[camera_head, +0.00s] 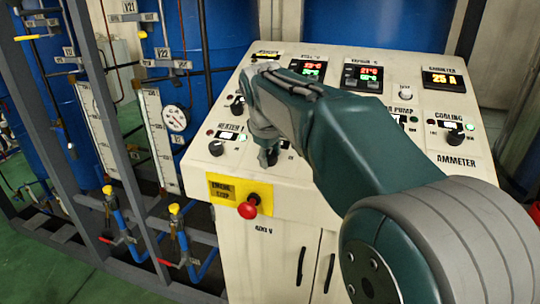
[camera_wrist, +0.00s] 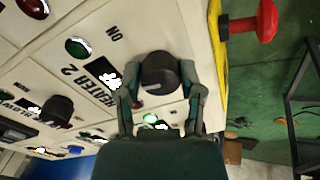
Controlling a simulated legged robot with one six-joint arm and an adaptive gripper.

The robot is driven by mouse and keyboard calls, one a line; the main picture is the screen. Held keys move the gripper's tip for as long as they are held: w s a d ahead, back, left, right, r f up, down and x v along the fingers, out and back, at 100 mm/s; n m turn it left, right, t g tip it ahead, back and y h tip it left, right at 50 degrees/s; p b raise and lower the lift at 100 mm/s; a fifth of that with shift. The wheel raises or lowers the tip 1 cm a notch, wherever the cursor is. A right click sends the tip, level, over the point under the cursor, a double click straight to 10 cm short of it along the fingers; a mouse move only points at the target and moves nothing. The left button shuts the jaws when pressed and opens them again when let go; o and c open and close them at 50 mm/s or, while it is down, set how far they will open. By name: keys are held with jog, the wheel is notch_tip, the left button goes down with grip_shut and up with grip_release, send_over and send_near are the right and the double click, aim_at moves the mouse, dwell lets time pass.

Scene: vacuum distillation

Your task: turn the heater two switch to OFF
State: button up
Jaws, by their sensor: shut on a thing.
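The heater two switch (camera_wrist: 159,72) is a round black knob on the cream panel, beside the "HEATER 2" label (camera_wrist: 88,82) in the wrist view. My gripper (camera_wrist: 157,88) has one finger on each side of the knob and is shut on it. The "ON" mark (camera_wrist: 113,33) is printed near the knob; its OFF mark is not visible. The knob's pointer direction cannot be made out. In the head view my gripper (camera_head: 268,152) is down at the panel's front part, and my arm hides most of the heater two area.
The heater one knob (camera_head: 216,147) is left of my gripper. The red emergency stop button (camera_head: 248,207) on its yellow plate (camera_head: 222,189) sticks out just below. The cooling knob (camera_head: 456,137) is at the right. Pipes and blue tanks (camera_head: 225,60) stand at the left and behind.

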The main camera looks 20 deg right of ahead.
jog(key=shift+f+n, duration=0.15)
jog(key=shift+n, duration=0.85)
jog(key=o, duration=1.2)
jog(key=shift+c, duration=0.2)
jog(key=shift+a, duration=0.1)
jog(key=v, duration=1.2)
jog(key=shift+w, duration=0.25)
